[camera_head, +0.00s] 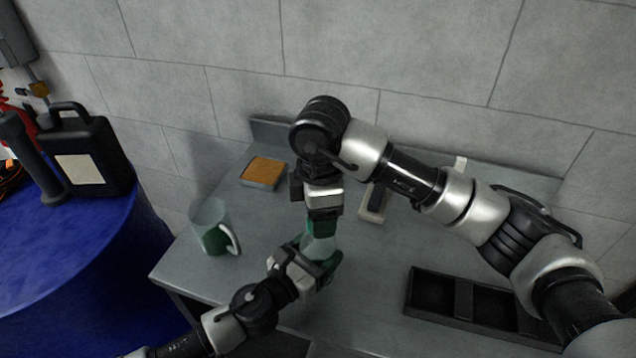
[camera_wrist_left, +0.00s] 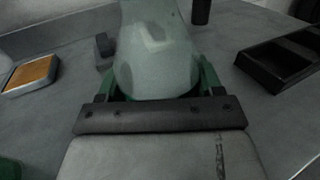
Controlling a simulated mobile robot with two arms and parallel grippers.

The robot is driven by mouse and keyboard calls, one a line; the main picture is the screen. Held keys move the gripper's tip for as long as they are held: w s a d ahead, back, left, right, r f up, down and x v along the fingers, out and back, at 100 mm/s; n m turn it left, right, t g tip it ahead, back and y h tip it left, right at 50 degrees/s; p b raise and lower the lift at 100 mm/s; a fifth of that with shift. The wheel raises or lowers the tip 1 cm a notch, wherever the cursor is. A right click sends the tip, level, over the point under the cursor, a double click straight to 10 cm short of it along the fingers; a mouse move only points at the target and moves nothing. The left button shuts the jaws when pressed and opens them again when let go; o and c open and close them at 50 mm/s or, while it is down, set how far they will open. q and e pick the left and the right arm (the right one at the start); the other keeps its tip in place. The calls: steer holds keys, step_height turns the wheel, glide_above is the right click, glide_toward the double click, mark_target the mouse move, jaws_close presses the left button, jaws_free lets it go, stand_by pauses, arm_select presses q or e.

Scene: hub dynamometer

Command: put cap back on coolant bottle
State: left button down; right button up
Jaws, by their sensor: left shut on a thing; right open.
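The coolant bottle (camera_head: 319,246) is pale and translucent, and stands between my two grippers in the head view. My left gripper (camera_head: 316,262) is shut on it from the front. In the left wrist view the bottle's body (camera_wrist_left: 155,55) fills the space between the green fingers, and its top is out of the frame. My right gripper (camera_head: 322,228) points down over the bottle's top, with its green fingers open. The bottle's neck is hidden behind these fingers. I cannot make out the cap in either view.
A mug (camera_head: 213,232) with green on it stands at the grey table's left edge. An orange-topped pad (camera_head: 263,172) lies behind. A black compartment tray (camera_head: 430,294) lies at right front. A black jug (camera_head: 88,155) stands on a blue drum (camera_head: 85,265) at left.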

steer(key=n, duration=0.4)
steer(key=shift+r, duration=0.3)
steer(key=n, duration=0.4)
steer(key=shift+r, duration=0.25)
steer(key=n, duration=0.3)
steer(key=r+n, duration=0.1)
steer(key=n, duration=0.8)
steer(key=shift+w+a+r, duration=0.1)
steer(key=shift+r, duration=0.25)
steer(key=n, duration=0.4)
steer(key=shift+r+n, duration=0.25)
steer(key=shift+n, duration=0.05)
steer(key=n, duration=0.4)
steer(key=shift+r, duration=0.3)
steer(key=n, duration=0.6)
steer(key=shift+r, duration=0.4)
steer(key=n, duration=0.6)
steer(key=shift+a+r, duration=0.1)
steer(key=shift+r, duration=0.3)
steer(key=n, duration=0.6)
steer(key=shift+r, duration=0.4)
steer(key=n, duration=0.6)
steer(key=shift+r, duration=0.4)
steer(key=shift+f, duration=0.1)
steer(key=shift+f, duration=3.95)
